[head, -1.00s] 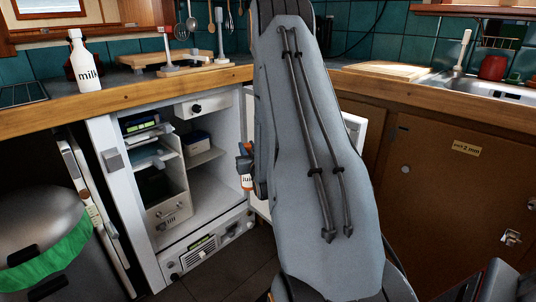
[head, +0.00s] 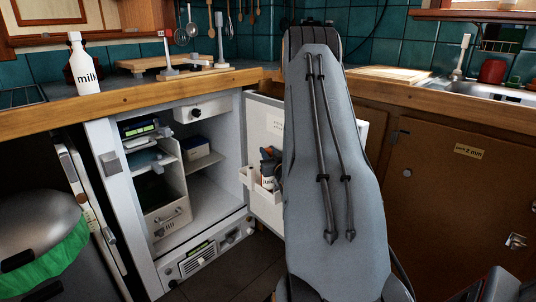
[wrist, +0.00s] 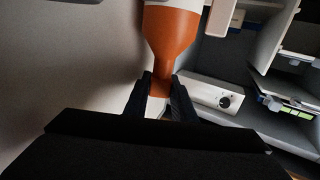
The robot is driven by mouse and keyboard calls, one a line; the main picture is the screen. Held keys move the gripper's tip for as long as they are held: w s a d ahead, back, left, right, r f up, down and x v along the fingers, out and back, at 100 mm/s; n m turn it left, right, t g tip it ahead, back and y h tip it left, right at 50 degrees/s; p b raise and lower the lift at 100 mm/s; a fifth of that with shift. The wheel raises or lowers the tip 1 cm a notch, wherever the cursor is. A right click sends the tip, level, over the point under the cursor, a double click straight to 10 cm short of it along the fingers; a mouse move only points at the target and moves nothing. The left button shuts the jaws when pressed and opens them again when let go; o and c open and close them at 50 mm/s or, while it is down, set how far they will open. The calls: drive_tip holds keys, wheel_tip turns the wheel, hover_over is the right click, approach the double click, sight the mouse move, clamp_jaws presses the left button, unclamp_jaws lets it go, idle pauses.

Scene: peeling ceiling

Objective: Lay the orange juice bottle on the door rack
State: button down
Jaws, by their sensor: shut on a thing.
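The orange juice bottle (wrist: 172,32) has an orange neck and a white lower part in the wrist view. My gripper (wrist: 162,92) is shut around its narrow neck. In the head view, the white label of the bottle (head: 267,183) shows just below my gripper (head: 268,156), beside my arm. The bottle looks roughly upright. The white door rack (head: 251,184) is on the inside of the open fridge door (head: 262,115). The bottle appears at the rack, its lower end hidden there. I cannot tell whether it rests on the rack. My arm hides part of the door.
The open fridge (head: 212,188) has shelves with boxes on its left side. A milk bottle (head: 84,65) stands on the wooden counter (head: 145,92). A grey bin (head: 38,240) stands at left. Brown cupboards (head: 440,185) are on the right.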

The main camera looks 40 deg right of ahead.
drive_tip(key=c, duration=1.8)
unclamp_jaws()
drive_tip(key=shift+f, duration=0.1)
drive_tip(key=shift+o, duration=0.2)
